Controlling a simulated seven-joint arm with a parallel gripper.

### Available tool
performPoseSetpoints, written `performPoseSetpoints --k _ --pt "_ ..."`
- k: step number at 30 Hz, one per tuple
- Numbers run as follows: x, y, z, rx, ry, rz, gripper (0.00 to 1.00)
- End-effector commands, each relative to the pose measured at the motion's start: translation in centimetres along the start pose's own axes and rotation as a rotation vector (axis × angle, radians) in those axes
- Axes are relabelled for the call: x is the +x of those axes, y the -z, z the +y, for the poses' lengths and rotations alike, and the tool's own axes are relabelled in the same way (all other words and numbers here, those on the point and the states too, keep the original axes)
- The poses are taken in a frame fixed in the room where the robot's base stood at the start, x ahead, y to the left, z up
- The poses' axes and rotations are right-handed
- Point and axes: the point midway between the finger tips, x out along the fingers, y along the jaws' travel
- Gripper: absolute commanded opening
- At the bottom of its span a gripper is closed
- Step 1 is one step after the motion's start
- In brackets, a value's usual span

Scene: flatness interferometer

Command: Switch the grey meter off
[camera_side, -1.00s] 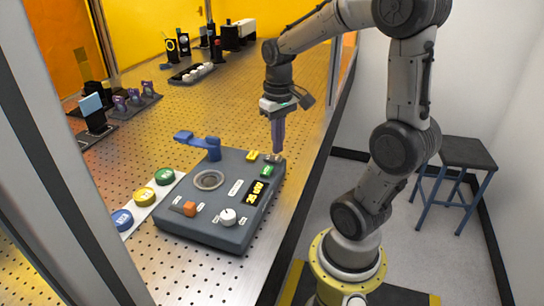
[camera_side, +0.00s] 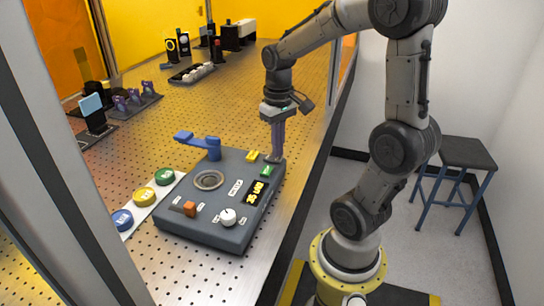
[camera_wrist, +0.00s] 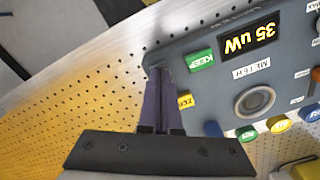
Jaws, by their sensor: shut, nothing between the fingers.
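The grey meter (camera_side: 202,230) is a dark grey box on the perforated table. Its display (camera_side: 257,193) is lit and reads 35 uW in the wrist view (camera_wrist: 249,41). An orange switch (camera_side: 190,209) and a white knob (camera_side: 227,217) are on its near side. A green key (camera_side: 266,171) and a yellow key (camera_side: 252,155) are at its far side. My gripper (camera_side: 274,159) is shut and empty, pointing down at the meter's far right corner, close beside the green and yellow keys. The fingers hide what lies under their tips; I cannot tell whether they touch it.
A blue arm (camera_side: 197,142) stands at the meter's back left. A white strip with blue, yellow and green round buttons (camera_side: 144,195) lies left of the meter. Optics mounts (camera_side: 133,99) stand farther back. The table's edge is close on the right.

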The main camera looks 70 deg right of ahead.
Motion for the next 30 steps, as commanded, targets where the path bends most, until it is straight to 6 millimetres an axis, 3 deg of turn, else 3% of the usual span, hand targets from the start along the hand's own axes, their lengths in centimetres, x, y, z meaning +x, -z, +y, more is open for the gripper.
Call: performPoseSetpoints --k 19,30 --pt "0.8 0.0 0.0 0.000 0.000 -0.001 0.00" --pt "-1.7 0.0 0.0 0.000 0.000 0.002 0.00"
